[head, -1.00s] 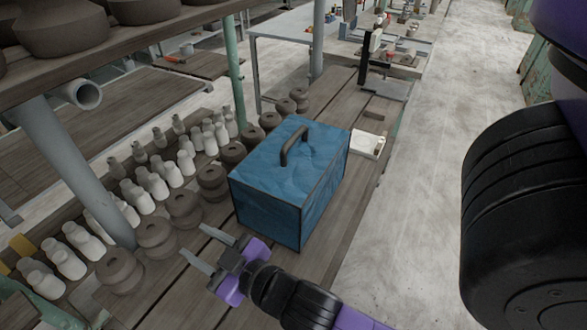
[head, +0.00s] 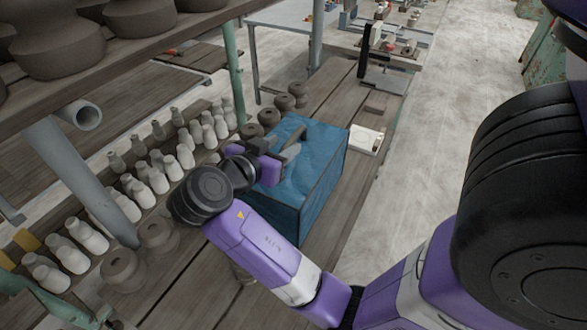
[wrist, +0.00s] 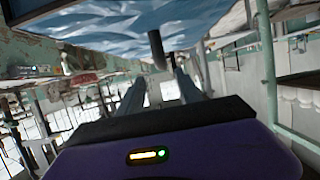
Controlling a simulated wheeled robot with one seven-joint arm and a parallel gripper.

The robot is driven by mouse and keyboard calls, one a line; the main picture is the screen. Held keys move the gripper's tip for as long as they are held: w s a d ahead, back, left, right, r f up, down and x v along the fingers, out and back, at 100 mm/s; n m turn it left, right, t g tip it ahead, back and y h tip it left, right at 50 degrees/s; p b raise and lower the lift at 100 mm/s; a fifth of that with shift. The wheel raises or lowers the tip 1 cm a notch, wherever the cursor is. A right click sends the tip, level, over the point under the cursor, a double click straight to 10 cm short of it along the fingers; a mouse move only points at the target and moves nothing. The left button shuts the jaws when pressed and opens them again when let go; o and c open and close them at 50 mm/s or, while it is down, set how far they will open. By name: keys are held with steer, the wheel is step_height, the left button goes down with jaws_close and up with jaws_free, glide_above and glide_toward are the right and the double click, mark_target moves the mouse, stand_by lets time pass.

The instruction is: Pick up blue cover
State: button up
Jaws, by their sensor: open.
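The blue cover (head: 322,180) is a box-shaped, crinkled blue case with dark edges and a handle on top. It stands upright on the wooden bench. My gripper (head: 288,155) is at the top of the cover, close to the handle, and partly hides the cover's left side. In the wrist view the crinkled blue surface (wrist: 125,22) fills the upper part. There my open gripper (wrist: 160,88) has its two grey fingers apart, with the dark handle (wrist: 157,50) showing beyond and between their tips. I cannot tell whether they touch it.
Rows of white bottle-shaped pieces (head: 158,180) and brown round clay pots (head: 122,268) stand left of the cover. A grey post (head: 80,180) rises at the left. A small white box (head: 366,140) lies right of the cover.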

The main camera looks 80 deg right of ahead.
mark_target(288, 141)
steer(key=shift+x, duration=0.95)
steer(key=x, duration=0.2)
steer(key=p+x, duration=0.2)
steer(key=x, duration=0.1)
steer(key=shift+w+d+f, duration=0.25)
steer(key=shift+f, duration=0.1)
jaws_close()
steer(key=shift+r, duration=0.1)
